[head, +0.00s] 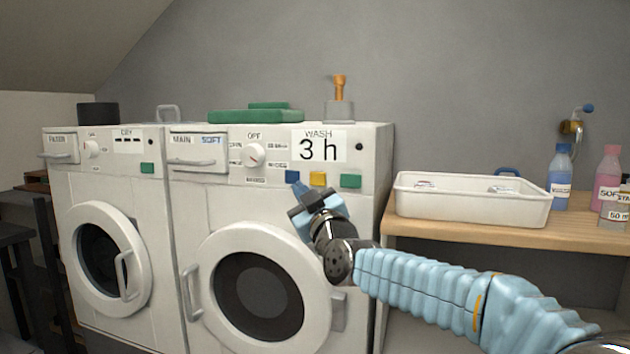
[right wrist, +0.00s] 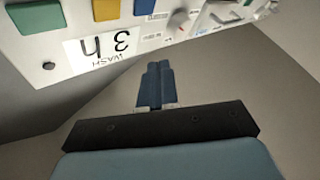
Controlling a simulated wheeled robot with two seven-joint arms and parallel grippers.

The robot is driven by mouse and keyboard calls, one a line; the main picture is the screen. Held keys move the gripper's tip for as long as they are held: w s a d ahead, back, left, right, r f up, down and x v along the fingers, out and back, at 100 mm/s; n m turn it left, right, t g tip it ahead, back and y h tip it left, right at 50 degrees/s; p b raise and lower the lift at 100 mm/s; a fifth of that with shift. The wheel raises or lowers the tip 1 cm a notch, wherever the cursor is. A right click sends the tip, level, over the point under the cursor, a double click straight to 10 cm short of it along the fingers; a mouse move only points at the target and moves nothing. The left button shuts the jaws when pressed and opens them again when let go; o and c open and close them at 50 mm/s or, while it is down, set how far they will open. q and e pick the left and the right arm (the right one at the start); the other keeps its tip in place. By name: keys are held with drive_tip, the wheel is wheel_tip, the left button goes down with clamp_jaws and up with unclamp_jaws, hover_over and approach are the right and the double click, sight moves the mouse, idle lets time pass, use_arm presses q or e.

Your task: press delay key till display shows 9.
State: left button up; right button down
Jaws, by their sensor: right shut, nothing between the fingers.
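The right-hand washing machine (head: 352,205) has a display (head: 319,146) that reads "3 h" under the word WASH. Below the display sit a blue key (head: 292,177), a yellow key (head: 318,179) and a green key (head: 350,181); I cannot read which is the delay key. My right gripper (head: 298,188) is shut and empty, its fingertips just below the blue key; I cannot tell whether they touch it. In the right wrist view the shut fingers (right wrist: 153,72) point toward the panel, which appears upside down. My left gripper is not in view.
A dryer (head: 165,240) stands to the left. A program knob (head: 254,155) is left of the display. To the right, a wooden counter (head: 450,231) holds a white tray (head: 470,205) and bottles.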

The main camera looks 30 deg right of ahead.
sight(315, 185)
drive_tip(key=shift+w+d+p, duration=0.8)
drive_tip(key=shift+w+d, duration=0.65)
drive_tip(key=shift+d, duration=0.25)
drive_tip(key=shift+w+d+p, duration=0.75)
drive_tip(key=shift+w+d, duration=0.7)
drive_tip(key=shift+d, duration=0.2)
drive_tip(key=shift+w+d, duration=0.1)
drive_tip(key=shift+d, duration=0.05)
drive_tip(key=shift+w+d, duration=0.15)
